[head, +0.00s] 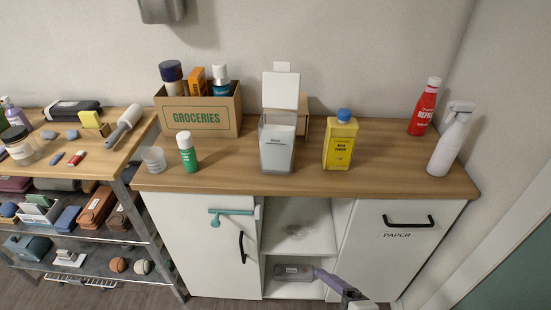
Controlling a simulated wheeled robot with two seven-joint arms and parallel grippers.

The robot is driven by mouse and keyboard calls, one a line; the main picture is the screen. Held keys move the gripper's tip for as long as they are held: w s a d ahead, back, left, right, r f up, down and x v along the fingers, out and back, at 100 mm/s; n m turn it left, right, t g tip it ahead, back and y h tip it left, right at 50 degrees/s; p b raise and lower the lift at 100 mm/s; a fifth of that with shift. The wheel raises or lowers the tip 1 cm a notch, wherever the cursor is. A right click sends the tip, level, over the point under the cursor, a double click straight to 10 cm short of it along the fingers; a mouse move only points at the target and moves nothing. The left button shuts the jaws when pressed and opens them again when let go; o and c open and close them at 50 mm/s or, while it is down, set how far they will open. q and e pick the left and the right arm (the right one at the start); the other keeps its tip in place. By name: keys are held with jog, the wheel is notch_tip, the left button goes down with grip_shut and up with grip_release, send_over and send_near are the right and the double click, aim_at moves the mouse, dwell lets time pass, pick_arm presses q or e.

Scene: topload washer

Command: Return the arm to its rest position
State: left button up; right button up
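A grey-purple angled piece (330,281) sticks out of the open lower compartment of the cabinet, near the bottom edge. It meets a clear, labelled container (293,271) inside. I cannot tell for sure what this piece is.
The wooden worktop (390,178) holds a groceries box (197,119), a green bottle (187,153), a white-lidded container (277,148), a yellow bottle (341,145), a red bottle (424,108) and a white spray bottle (450,143). A laden shelf rack (135,190) stands left.

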pick_arm(q)
jog(key=shift+s+d+f+n, duration=0.2)
jog(key=shift+d+n, duration=0.25)
jog(key=shift+n, duration=0.45)
pick_arm(e)
jog(key=s+d+f+m+h, duration=0.2)
jog(key=s+d+f+m, duration=0.5)
jog(key=f+m, duration=0.4)
jog(key=s+m, duration=0.1)
jog(key=m, duration=0.4)
jog(key=shift+d+g, duration=0.2)
jog(key=shift+g, duration=0.2)
